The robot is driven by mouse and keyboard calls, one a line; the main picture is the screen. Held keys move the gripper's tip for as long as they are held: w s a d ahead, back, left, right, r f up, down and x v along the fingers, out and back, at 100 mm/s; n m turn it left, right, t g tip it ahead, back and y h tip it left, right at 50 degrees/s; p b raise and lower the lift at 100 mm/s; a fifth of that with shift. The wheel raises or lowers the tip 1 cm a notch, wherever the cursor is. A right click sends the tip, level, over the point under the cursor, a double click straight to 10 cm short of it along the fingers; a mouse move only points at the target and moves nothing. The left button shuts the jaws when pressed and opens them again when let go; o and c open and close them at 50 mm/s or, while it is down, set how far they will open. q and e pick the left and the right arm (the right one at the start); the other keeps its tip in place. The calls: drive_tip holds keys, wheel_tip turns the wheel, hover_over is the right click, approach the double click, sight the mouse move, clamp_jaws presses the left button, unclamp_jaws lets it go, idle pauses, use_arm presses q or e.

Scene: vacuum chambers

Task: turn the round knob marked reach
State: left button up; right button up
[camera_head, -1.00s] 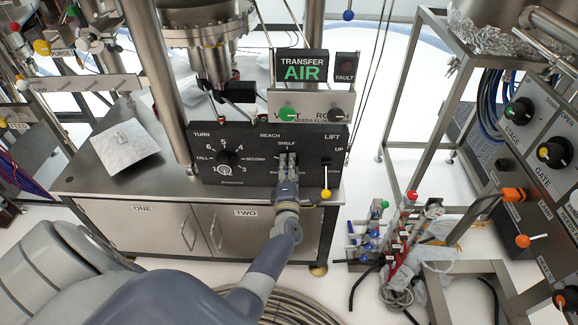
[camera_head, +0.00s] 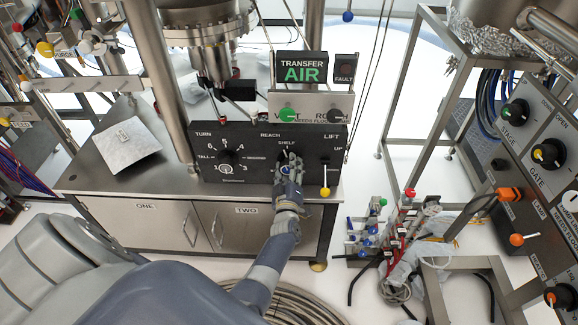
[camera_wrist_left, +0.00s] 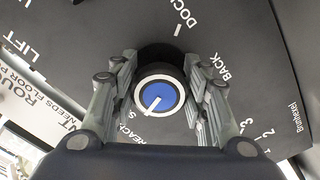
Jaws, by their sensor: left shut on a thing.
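The reach knob (camera_wrist_left: 158,97) is in the left wrist view, with a blue face, a white ring and a white pointer line aimed to the lower left, toward the SHELF side. My left gripper (camera_wrist_left: 160,70) has its fingers on both sides of it, shut on it. In the head view my left gripper (camera_head: 286,166) is at the black panel (camera_head: 232,141), below the REACH and SHELF labels, and hides most of the knob. My right gripper is not in view.
The TURN dial (camera_head: 227,158) is left of the gripper, and the LIFT lever with a yellow ball (camera_head: 325,193) is close on its right. A green knob (camera_head: 288,115) sits above. A rack of coloured valves (camera_head: 375,236) stands on the floor to the right.

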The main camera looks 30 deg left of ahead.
use_arm(q)
drive_tip(key=shift+f+m, duration=0.1)
drive_tip(key=shift+m, duration=1.1)
drive_tip(key=o, duration=1)
drive_tip(key=shift+o, duration=0.2)
